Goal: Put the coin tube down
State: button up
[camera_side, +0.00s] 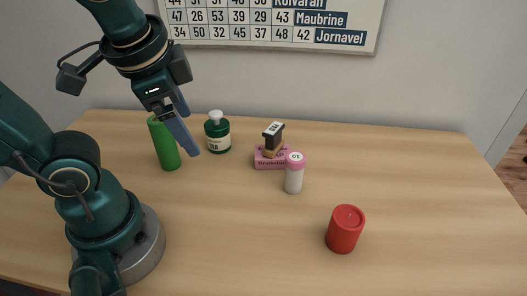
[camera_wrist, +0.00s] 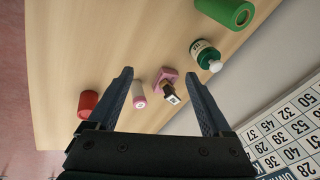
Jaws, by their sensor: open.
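A white tube with a pink cap (camera_side: 293,177) stands upright on the table, its cap marked with dark figures; it looks like the coin tube. In the wrist view the tube (camera_wrist: 138,91) shows between my fingers but well beyond them. My gripper (camera_side: 187,130) is open and empty, raised above the table at the left, in front of the green cylinder in the side view. In the wrist view both fingers of my gripper (camera_wrist: 164,82) are spread wide, touching nothing.
A green cylinder (camera_side: 164,150), a green pump bottle (camera_side: 217,137) and a pink box (camera_side: 265,163) with a dark stamp (camera_side: 273,135) on it stand behind. A red cylinder (camera_side: 345,229) stands front right. The table (camera_side: 430,180) is clear at right; a number board (camera_side: 270,42) hangs behind.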

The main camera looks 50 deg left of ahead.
jog(key=w+a+f+m+y, duration=0.1)
jog(key=w+a+m+y, duration=0.3)
jog(key=m, duration=0.3)
notch_tip(320, 180, up, 3)
jog(key=m+t+y, duration=0.3)
jog(key=m+t, duration=0.9)
jog(key=m, duration=0.7)
send_over(292, 174)
notch_tip(292, 174, down, 17)
jog(key=shift+r, duration=0.2)
jog(key=shift+x, duration=2.5)
grip_shut()
